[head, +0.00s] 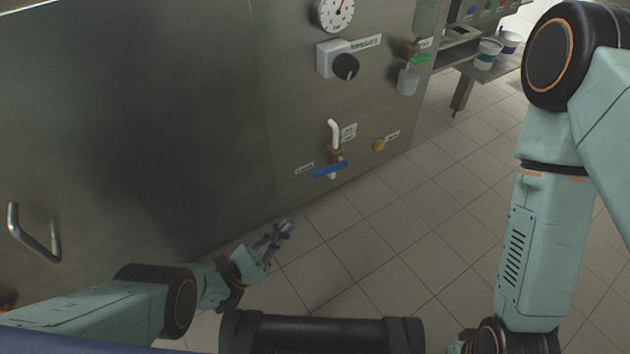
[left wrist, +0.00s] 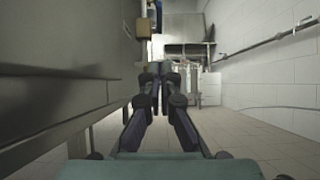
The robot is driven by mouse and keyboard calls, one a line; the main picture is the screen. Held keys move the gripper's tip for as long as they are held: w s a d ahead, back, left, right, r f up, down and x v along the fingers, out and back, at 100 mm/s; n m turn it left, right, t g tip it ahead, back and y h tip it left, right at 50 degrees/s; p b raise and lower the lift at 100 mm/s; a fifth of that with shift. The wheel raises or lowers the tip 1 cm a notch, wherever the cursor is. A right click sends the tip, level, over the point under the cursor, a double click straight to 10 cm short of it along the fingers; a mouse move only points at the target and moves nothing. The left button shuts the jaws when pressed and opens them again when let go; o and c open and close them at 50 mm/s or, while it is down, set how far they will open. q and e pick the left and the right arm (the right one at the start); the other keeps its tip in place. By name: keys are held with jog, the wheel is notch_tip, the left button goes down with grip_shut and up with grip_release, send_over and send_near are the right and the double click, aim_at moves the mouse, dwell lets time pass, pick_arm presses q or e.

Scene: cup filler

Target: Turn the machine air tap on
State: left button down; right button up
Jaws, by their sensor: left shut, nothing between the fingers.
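A tap with a blue lever handle (head: 330,170), a brass body and a white pipe (head: 333,133) sits low on the steel machine's front panel. Its lever lies roughly across the upright pipe. The brass and blue of a tap (left wrist: 143,28) also show at the top of the left wrist view. A second tap with a green handle (head: 420,59) is higher, near the panel's right edge. My right gripper is hidden.
The panel also carries a gauge (head: 336,12), a black rotary knob (head: 345,66) and a yellow button (head: 379,145). A metal door handle (head: 35,235) is at the left. Cups (head: 487,54) stand on a shelf at the back right. The tiled floor (head: 400,220) is clear.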

pick_arm(q)
send_near(328, 172)
jog(key=w+d+f, duration=0.2)
jog(key=d, duration=0.1)
jog(key=r, duration=0.1)
jog(key=r+p, duration=0.1)
jog(key=w+r, duration=0.1)
jog(key=shift+w+d+r+p, duration=0.1)
jog(key=shift+d+r+p, duration=0.05)
jog(key=shift+d+p, duration=0.25)
jog(key=shift+r, duration=0.5)
pick_arm(e)
notch_tip(328, 172, up, 2)
jog(key=shift+s, duration=0.1)
pick_arm(q)
jog(key=shift+w+r, duration=0.1)
jog(key=shift+w, duration=0.1)
pick_arm(e)
jog(key=shift+s, duration=0.15)
